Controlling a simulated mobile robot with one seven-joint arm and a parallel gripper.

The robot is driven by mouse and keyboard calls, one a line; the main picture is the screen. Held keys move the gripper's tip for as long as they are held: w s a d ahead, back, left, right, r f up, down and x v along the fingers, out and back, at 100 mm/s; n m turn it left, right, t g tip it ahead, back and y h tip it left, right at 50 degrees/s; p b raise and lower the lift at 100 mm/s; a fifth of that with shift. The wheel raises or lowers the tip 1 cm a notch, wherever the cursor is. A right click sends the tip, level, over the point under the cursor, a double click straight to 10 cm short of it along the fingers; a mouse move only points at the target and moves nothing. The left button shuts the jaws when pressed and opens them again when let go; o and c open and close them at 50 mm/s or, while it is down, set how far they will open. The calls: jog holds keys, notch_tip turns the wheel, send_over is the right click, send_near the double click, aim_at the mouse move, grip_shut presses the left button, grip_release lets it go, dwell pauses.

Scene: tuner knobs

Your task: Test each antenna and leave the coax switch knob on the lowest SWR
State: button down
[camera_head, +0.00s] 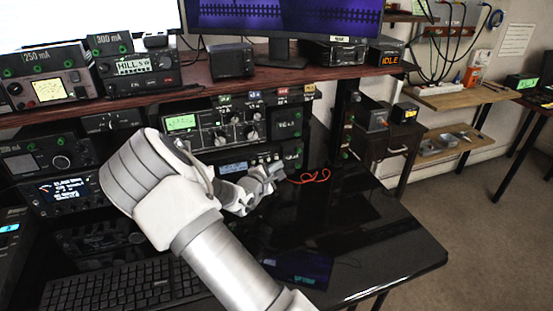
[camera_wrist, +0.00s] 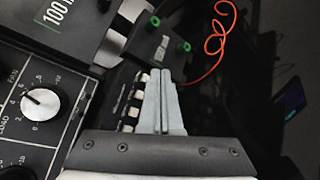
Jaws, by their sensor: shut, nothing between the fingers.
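My gripper (camera_head: 268,178) is in front of the equipment under the shelf, at the right end of the radio stack. In the wrist view its two fingers (camera_wrist: 160,80) are together and empty, pointing at a dark box with a small white label and green posts. A tuner (camera_head: 215,128) with a lit green meter (camera_head: 181,122) and several knobs stands behind my gripper. In the wrist view, one black knob (camera_wrist: 40,103) with a white cap and a numbered dial shows at the left, apart from the fingers. I cannot tell which knob is the coax switch or read its setting.
A radio (camera_head: 234,167) with a blue display sits below the tuner. An orange-red cable (camera_head: 312,177) lies right of my gripper. A keyboard (camera_head: 115,288) is at the front left. The glossy black desk (camera_head: 390,235) is mostly clear at the right.

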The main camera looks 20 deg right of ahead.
jog(key=shift+w+r, duration=0.1)
dwell(0.3)
jog(key=shift+w+p, duration=0.15)
jog(key=shift+p, duration=0.35)
jog(key=shift+w, duration=0.15)
jog(key=shift+w+p, duration=0.35)
jog(key=shift+p, duration=0.05)
dwell(0.4)
jog(key=shift+s, duration=0.15)
jog(key=shift+s+p, duration=0.4)
jog(key=shift+s, duration=0.2)
